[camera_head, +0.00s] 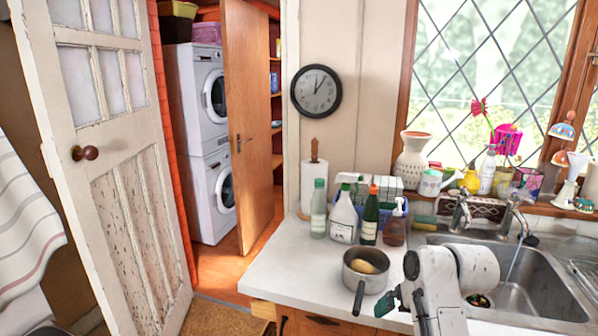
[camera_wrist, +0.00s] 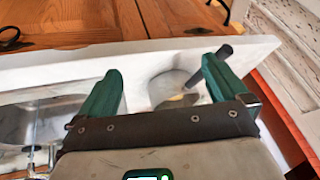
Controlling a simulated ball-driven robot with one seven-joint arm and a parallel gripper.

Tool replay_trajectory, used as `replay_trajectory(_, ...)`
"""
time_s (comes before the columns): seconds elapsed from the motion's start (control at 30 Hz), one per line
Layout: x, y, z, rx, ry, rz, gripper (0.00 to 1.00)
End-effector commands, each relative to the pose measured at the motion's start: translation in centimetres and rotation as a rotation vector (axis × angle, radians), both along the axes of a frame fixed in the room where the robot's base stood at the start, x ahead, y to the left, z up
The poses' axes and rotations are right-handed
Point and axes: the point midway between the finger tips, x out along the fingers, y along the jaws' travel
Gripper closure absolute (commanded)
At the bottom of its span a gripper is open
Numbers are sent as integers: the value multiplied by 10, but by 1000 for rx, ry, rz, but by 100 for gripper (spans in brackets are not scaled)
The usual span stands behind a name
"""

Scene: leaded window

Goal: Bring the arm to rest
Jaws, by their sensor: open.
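My gripper (camera_head: 386,304) shows in the head view low over the front of the white counter, just right of the saucepan's handle. In the wrist view my gripper (camera_wrist: 160,88) has its two green fingers spread wide apart with nothing held between them. A grey saucepan (camera_head: 364,277) with a dark handle stands on the counter. A yellowish-brown, potato-like object (camera_head: 367,266) lies in it. In the wrist view the saucepan (camera_wrist: 170,88) shows beyond the fingers, partly hidden by the right finger. I cannot tell whether my gripper touches the handle.
Several bottles, including a dark green one (camera_head: 369,220), stand behind the saucepan. The steel sink (camera_head: 545,283) with a running tap is at the right. A paper towel roll (camera_head: 313,187) stands at the back left. The counter left of the saucepan (camera_head: 285,262) is clear.

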Motion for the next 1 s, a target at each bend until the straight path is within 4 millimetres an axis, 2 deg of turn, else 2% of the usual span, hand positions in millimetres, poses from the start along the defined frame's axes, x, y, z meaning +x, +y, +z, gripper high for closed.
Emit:
replay_trajectory(0.27,-52,-12,-55,-36,53,-14,0)
replay_trajectory(0.37,-83,-17,-82,-54,81,-20,0)
replay_trajectory(0.5,-145,-26,-123,-89,133,-28,0)
replay_trajectory(0.57,-173,-30,-137,-105,155,-31,0)
replay_trajectory(0.7,-242,-37,-163,-137,208,-38,0)
replay_trajectory(0.9,-338,-45,-181,-181,279,-41,0)
replay_trajectory(1.0,-377,-47,-182,-196,309,-41,0)
